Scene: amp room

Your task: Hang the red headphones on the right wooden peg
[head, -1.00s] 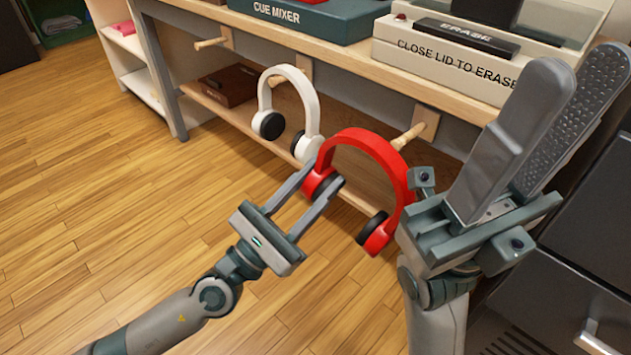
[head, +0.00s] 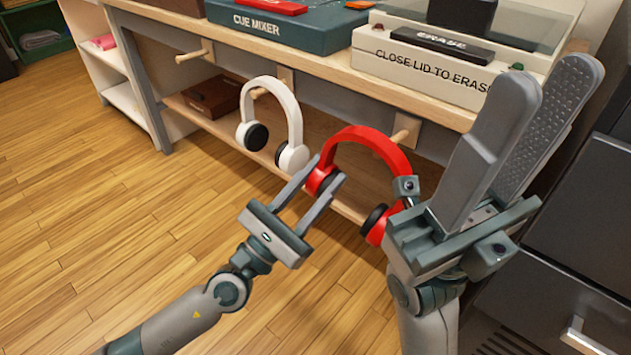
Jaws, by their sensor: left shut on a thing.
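The red headphones (head: 394,149) hang in the air in front of the bench, band up, with dark ear pads. My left gripper (head: 322,183) is shut on their left ear cup. The right wooden peg (head: 405,128) sticks out of the bench front just behind and above the red band. Its tip meets the band's upper edge in the picture; I cannot tell whether they touch. My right gripper (head: 538,82) is open and empty, fingers pointing up, right of the headphones. Its body overlaps the right side of the red headphones in view.
White headphones (head: 292,105) hang on the middle peg (head: 258,93). The left peg (head: 193,55) is bare. A cue mixer (head: 290,32) and an erase box (head: 420,62) stand on the bench. A brown box (head: 212,97) lies on the lower shelf. A dark drawer cabinet (head: 570,230) stands at right.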

